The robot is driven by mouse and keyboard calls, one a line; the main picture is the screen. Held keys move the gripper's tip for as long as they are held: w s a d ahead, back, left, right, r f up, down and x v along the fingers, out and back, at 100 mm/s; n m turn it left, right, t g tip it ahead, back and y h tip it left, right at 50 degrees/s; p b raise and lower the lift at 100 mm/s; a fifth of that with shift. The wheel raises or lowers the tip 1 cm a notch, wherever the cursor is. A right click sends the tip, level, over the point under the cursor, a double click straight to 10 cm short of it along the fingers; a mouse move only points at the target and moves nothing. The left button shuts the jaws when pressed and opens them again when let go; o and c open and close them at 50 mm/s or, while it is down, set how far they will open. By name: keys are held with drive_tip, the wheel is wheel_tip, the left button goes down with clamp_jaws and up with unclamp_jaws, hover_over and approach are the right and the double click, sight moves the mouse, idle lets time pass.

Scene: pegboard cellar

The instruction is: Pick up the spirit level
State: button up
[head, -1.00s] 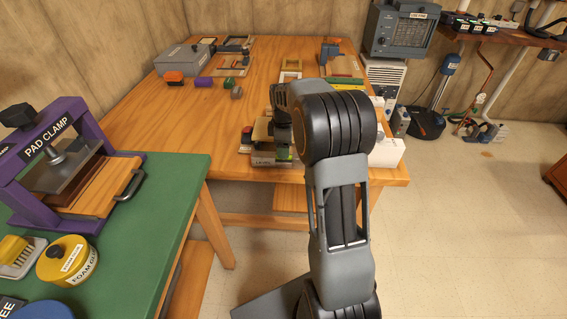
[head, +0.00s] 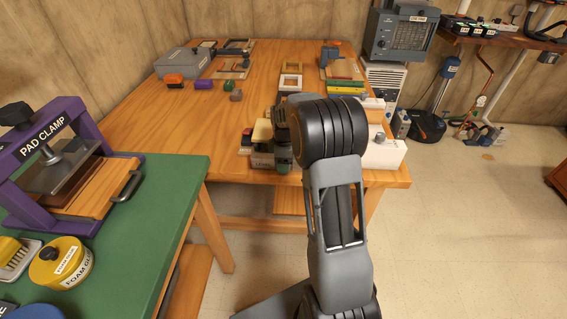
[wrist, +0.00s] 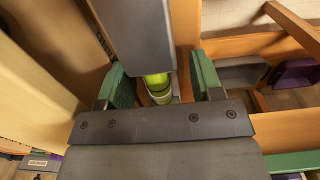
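In the wrist view a lime-green piece (wrist: 157,84), which looks like the spirit level's vial, shows between my fingers. A dark grey block (wrist: 135,35) adjoins it; I cannot tell whether that is the level's own body. My gripper (wrist: 160,76) is open, with one green-padded finger on each side of the lime piece and a gap beside it. In the head view my gripper (head: 283,145) is over the table's front edge, beside a grey holder with a level label (head: 262,162). My arm hides most of the level there.
The wooden table (head: 190,125) holds a tan block (head: 262,132) left of my gripper and a white box (head: 386,153) to its right. Small blocks, frames and a grey case (head: 184,61) stand farther back. A green bench (head: 165,205) with a pad clamp is at left.

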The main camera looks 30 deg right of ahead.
drive_tip(key=c, duration=1)
drive_tip(key=shift+r, duration=0.1)
